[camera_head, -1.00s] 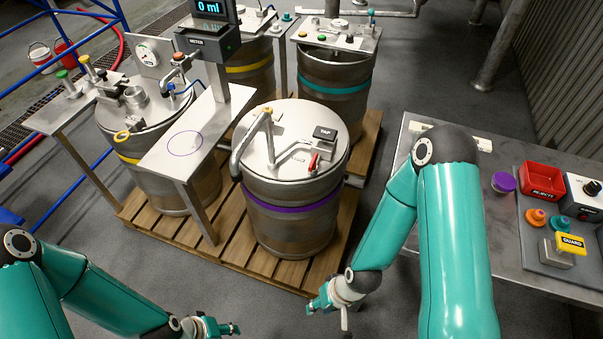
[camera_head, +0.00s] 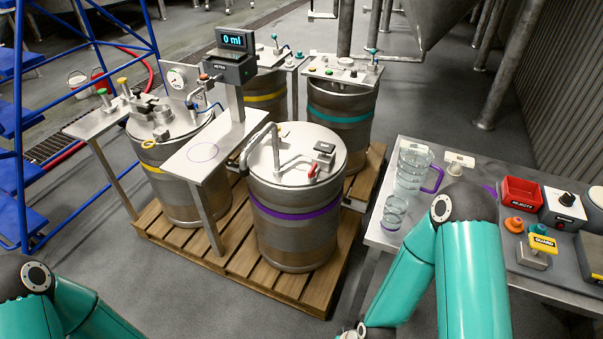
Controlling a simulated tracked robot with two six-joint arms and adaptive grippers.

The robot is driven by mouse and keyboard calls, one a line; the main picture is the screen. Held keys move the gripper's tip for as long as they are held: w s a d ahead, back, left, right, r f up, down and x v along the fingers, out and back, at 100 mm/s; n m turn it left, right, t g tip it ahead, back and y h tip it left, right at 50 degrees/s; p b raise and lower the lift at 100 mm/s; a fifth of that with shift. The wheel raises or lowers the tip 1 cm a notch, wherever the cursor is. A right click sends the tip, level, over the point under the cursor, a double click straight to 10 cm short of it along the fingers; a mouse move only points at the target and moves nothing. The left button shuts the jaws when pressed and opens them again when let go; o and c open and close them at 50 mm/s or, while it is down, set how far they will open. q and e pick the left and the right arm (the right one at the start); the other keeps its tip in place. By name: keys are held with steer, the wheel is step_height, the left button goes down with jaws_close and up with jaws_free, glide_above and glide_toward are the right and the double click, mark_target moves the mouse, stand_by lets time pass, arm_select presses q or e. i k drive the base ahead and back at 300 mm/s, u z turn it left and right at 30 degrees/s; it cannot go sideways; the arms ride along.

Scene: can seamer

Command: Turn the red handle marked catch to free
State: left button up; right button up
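A small red handle (camera_head: 313,171) sits on top of the keg with the purple band (camera_head: 296,212), beside a block with a dark label (camera_head: 324,148). I cannot read the word catch on or near it. A bent metal pipe (camera_head: 276,147) stands on the same lid, left of the handle. My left gripper is out of view; only my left arm shows at the lower left. My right arm comes down at the lower right, with its wrist cut off by the bottom edge, and its gripper is out of view. Neither arm touches the keg.
Several other kegs stand around on a wooden pallet (camera_head: 240,262). A steel stand with a meter reading 0 ml (camera_head: 235,40) is left of the purple-banded keg. The right table (camera_head: 445,160) holds a glass jug (camera_head: 412,170), a smaller glass (camera_head: 393,212) and a red tray (camera_head: 521,194).

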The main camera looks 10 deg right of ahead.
mark_target(312, 172)
steer(key=z, duration=0.15)
steer(key=i, duration=0.9)
steer(key=u, duration=0.1)
